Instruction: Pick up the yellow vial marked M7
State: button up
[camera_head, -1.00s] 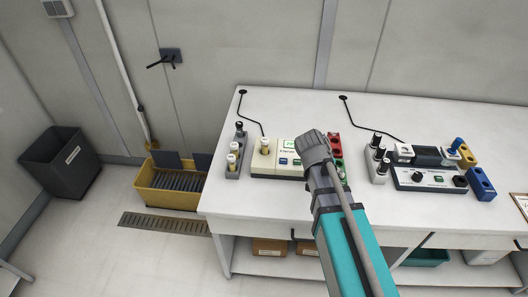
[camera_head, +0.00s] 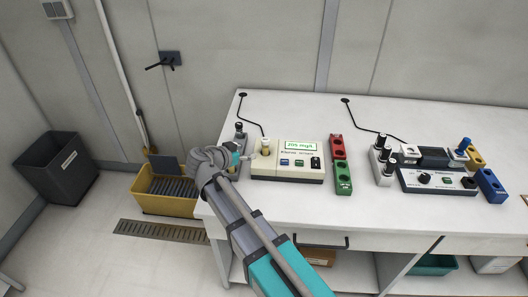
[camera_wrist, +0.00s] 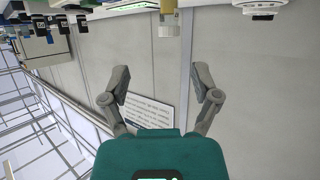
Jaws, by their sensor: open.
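In the head view a pale-yellow vial (camera_head: 265,147) stands at the left end of the cream meter (camera_head: 286,171). No M7 mark can be read. A grey rack (camera_head: 240,136) is just left of the meter, mostly hidden behind my arm's end; any vials in it are largely covered. In the wrist view my gripper (camera_wrist: 161,84) is open, with nothing between its fingers. A yellowish upright part (camera_wrist: 196,32) shows above the right finger, apart from it; I cannot tell whether it is a vial.
Red and green holders (camera_head: 341,164) stand right of the meter. Another instrument (camera_head: 436,180) with vials and a blue holder (camera_head: 489,186) is farther right. The white bench (camera_head: 375,218) is bare along its front. A yellow bin (camera_head: 165,193) is on the floor.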

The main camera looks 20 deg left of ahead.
aim_at(263, 145)
jog(key=shift+s+a+r+t, duration=0.1)
jog(key=shift+s+a+t, duration=0.2)
jog(key=shift+a, duration=0.35)
jog(key=shift+w, duration=0.15)
jog(key=shift+b+x, duration=1.7)
jog(key=shift+x, duration=2.5)
jog(key=shift+f+b+x, duration=0.2)
jog(key=shift+b+x, duration=0.85)
jog(key=shift+x, duration=1.6)
jog(key=shift+a, duration=0.1)
grip_shut()
